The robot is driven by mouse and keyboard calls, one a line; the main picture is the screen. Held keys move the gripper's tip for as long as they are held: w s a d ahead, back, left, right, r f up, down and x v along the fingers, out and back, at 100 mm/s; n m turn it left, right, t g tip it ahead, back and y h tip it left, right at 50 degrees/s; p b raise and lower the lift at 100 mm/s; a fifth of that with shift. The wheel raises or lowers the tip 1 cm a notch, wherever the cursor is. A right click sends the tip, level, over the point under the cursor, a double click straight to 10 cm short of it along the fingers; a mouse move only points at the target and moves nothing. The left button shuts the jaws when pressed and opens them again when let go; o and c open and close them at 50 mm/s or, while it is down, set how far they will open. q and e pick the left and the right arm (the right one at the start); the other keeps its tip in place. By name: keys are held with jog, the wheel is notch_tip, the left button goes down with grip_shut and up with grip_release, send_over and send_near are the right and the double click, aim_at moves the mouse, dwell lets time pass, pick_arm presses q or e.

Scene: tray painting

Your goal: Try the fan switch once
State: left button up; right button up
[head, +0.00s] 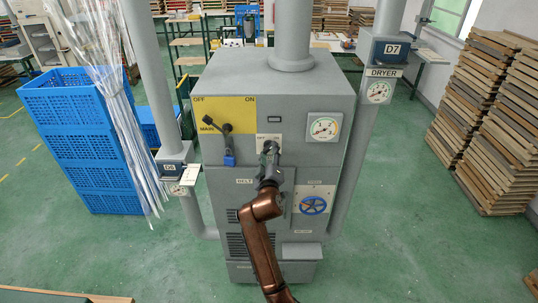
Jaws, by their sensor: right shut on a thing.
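The grey cabinet (235,75) stands upright in the middle of the head view. A small pale plate (262,137) is on its front, between the yellow panel and a round gauge; its lettering is too small to read. My right gripper (270,148) is at this plate, at the end of my copper-coloured arm that comes up from below. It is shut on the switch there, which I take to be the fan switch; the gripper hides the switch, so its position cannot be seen. My left gripper is out of view.
The yellow OFF/ON panel (240,105) has a dark MAIN lever (226,130) with a blue padlock (229,161). Blue crates (75,130) and wood stacks (475,110) flank the cabinet.

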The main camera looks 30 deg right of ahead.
jog(key=shift+f+m, duration=0.1)
jog(key=shift+m, duration=0.5)
jog(key=o, duration=1.2)
jog(key=shift+c, duration=0.2)
jog(key=shift+s+a, duration=0.1)
jog(key=v, duration=0.7)
jog(key=shift+s, duration=0.1)
